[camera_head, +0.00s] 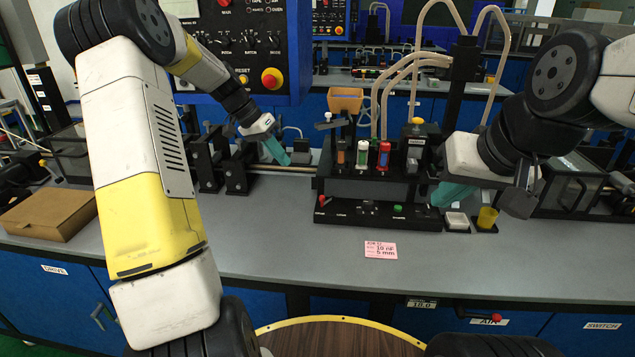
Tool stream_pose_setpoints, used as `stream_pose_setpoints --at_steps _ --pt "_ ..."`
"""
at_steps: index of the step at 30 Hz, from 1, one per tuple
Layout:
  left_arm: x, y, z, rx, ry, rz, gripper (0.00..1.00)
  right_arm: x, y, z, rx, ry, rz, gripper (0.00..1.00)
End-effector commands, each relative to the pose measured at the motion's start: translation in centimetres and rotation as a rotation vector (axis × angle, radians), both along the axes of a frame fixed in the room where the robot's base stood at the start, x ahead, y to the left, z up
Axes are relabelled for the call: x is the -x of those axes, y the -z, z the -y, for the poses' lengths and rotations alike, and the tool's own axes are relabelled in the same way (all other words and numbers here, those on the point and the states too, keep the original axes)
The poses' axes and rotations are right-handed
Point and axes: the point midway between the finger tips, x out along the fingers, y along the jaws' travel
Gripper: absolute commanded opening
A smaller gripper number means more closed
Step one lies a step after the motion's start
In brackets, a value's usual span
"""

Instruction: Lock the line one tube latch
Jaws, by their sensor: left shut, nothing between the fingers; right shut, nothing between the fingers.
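A black station (375,188) stands on the grey bench at centre, with pale tubes (405,70) looping above it. Brown, green and red vials (383,156) stand in a row in it. A small grey lever-like part (328,124) sits below an orange hopper (345,101). I cannot tell which part is the line one tube latch or how it is set. My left gripper (277,151), with teal fingers, is shut and empty left of the station. My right gripper (450,195) is shut and empty by the station's right end; my wrist hides part of that area.
A cardboard box (48,214) lies at the left of the bench. A pink card (381,250) lies in front of the station. A yellow cup (487,218) and a white dish (457,221) stand at right. The front bench strip is largely clear.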

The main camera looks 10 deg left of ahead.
Motion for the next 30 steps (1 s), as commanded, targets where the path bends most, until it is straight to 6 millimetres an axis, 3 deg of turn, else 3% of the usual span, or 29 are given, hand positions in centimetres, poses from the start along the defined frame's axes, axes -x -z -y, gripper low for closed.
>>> stream_pose_setpoints --at_steps 3,7,19,23,30 --pt "-1.4 1.9 -0.9 0.045 0.017 0.005 0.00 0.0 0.0 0.0 0.000 0.000 0.000 0.00" --pt "-2.1 2.9 -1.4 0.068 0.028 0.012 0.00 0.0 0.0 0.0 0.000 0.000 0.000 0.00" --pt "-2.3 3.1 -1.4 0.074 0.030 0.013 0.00 0.0 0.0 0.0 0.000 0.000 0.000 0.00" --pt "-2.3 3.7 -0.9 0.075 0.031 0.011 0.00 0.0 0.0 0.0 0.000 0.000 0.000 0.00" --pt "-2.8 7.3 1.6 0.076 0.033 0.009 0.00 0.0 0.0 0.0 0.000 0.000 0.000 0.00"
